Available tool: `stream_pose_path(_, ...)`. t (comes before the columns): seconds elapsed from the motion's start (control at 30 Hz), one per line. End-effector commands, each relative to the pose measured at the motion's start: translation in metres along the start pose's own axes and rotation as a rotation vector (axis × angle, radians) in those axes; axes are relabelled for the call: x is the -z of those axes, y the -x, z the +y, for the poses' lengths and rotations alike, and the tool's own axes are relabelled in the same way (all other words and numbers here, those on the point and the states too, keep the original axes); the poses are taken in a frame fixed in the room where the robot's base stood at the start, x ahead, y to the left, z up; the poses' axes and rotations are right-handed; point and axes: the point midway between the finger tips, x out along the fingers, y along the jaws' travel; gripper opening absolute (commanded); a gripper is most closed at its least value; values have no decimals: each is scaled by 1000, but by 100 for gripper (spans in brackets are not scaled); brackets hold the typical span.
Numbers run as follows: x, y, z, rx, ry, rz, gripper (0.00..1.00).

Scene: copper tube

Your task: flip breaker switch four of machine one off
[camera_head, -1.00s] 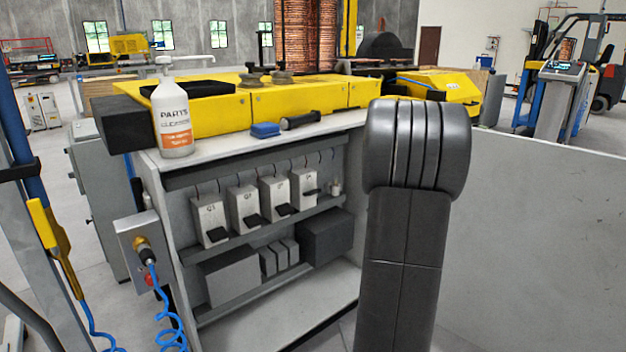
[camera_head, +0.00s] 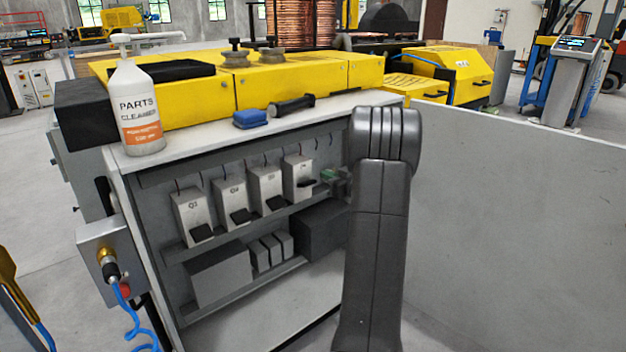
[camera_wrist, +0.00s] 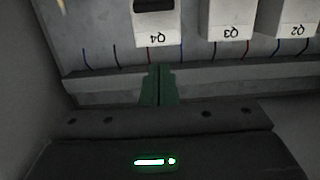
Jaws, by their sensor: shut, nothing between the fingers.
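Breaker Q4 (camera_wrist: 157,28) is a pale box with a dark switch (camera_wrist: 153,4) cut off at the top edge of the wrist view, where labels appear upside down. In the head view it appears to be the rightmost breaker (camera_head: 294,170) in the row; its dark lever (camera_head: 307,182) sits higher on its box than the others. My gripper (camera_wrist: 158,72) is shut and empty, its dark green fingers pointing toward Q4 with no visible contact. In the head view my gripper (camera_head: 335,181) is just right of that breaker, partly hidden by my arm.
Breakers Q3 (camera_wrist: 230,22) and Q2 (camera_wrist: 298,18) stand beside Q4, their levers low in the head view. A shelf ledge (camera_wrist: 220,80) and thin wires lie near the fingers. A dark box (camera_head: 318,232) sits below. The white bench top (camera_head: 210,140) holds a cleaner bottle (camera_head: 136,110).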

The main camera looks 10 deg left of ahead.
Motion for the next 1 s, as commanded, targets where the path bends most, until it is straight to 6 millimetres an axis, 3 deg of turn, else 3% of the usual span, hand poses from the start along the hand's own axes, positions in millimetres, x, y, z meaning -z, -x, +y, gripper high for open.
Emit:
stream_pose_path(0.17,-1,-16,0,2,1,-1,0)
stream_pose_path(0.6,-4,-102,0,0,-1,-1,0)
stream_pose_path(0.8,-31,-90,0,-1,-1,-2,0)
stream_pose_path(1.0,-38,-86,0,-1,0,0,0)
